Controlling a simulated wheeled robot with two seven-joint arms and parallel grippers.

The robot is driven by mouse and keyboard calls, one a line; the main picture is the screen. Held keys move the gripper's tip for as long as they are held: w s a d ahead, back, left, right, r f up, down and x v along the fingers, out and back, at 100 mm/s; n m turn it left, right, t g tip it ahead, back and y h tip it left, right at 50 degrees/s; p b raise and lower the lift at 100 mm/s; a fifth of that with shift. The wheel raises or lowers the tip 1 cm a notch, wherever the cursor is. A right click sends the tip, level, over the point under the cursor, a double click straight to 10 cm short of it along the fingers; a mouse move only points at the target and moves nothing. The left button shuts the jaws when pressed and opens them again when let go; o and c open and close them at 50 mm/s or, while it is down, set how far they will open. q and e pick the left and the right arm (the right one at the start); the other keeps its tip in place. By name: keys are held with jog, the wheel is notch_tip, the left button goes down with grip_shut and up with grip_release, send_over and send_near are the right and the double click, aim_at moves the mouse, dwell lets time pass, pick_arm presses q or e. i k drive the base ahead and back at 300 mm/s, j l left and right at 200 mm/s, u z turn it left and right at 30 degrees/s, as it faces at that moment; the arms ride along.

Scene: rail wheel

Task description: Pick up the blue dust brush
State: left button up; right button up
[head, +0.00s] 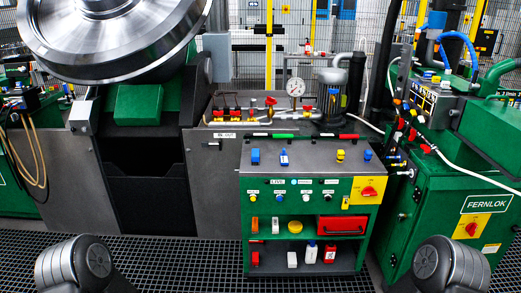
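Several small items stand on the grey top of the green tool cart (310,157). A blue block-like item (255,156) is at the left of the top, a blue and white item (284,157) is right of it, and a small blue item (367,155) is at the right end. They are too small to tell which is the blue dust brush. Neither gripper is in view. Only rounded dark links of my arms show at the bottom left and bottom right, well apart from the cart.
A yellow item (340,155) also stands on the cart top. The lower shelves hold bottles, a red box (342,226) and other small items. A large steel wheel (110,35) hangs over the upper left. A green cabinet (440,215) stands right of the cart. Grating floor (200,262) lies in front.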

aim_at(255, 161)
jog(key=i, duration=1.35)
jog(key=i+j, duration=0.15)
jog(key=j, duration=0.2)
jog(key=i+j, duration=0.15)
jog(key=j, duration=0.2)
jog(key=i+j, duration=0.15)
jog(key=j, duration=0.2)
jog(key=i+j, duration=0.15)
jog(key=j, duration=0.15)
jog(key=i+j, duration=0.15)
jog(key=j, duration=0.2)
